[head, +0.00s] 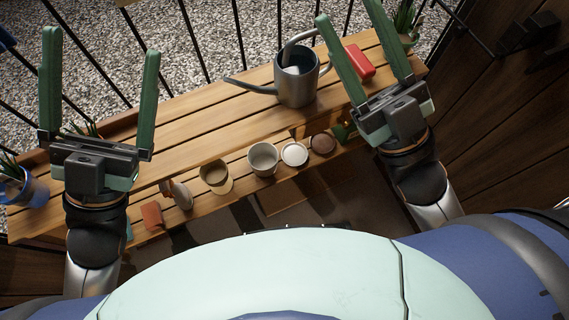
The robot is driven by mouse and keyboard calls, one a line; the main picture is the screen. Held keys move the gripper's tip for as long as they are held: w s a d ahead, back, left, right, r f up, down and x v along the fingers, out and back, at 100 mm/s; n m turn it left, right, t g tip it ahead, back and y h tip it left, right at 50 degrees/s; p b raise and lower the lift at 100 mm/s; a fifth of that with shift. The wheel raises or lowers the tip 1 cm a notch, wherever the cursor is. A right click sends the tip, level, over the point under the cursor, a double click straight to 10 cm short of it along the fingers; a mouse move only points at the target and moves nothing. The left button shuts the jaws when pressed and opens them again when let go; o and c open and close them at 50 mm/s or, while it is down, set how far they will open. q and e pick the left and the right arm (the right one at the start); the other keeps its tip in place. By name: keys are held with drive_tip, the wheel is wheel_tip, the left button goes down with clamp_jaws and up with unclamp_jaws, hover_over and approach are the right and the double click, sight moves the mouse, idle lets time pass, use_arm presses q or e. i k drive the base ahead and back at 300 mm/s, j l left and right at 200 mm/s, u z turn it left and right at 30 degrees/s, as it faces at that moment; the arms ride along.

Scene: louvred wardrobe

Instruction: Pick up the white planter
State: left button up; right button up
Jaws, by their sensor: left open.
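An off-white, open-topped pot (263,159) stands on the lower shelf of the wooden bench, near the middle of the head view. A round white-topped item (294,155) sits just right of it; I cannot tell for sure which of the two is the white planter. My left gripper (101,42) is open and empty, its green fingers wide apart over the bench's left part, well left of both. My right gripper (348,10) is also open and empty, over the bench's right end, to the right of both. Neither gripper touches a pot.
On the bench top (190,120) stand a grey watering can (297,88) and a red item (360,62). A tan pot (215,177), a brown pot (323,143) and an orange-red item (152,215) share the lower shelf. A blue potted plant (18,188) is far left. Black railings run behind.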

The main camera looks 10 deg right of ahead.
sight(262, 158)
drive_tip(key=k+l+u, duration=0.1)
drive_tip(key=u, duration=1.3)
drive_tip(key=k+l+u, duration=0.1)
drive_tip(key=k+l, duration=0.2)
drive_tip(key=i+l, duration=0.2)
drive_tip(key=l, duration=0.2)
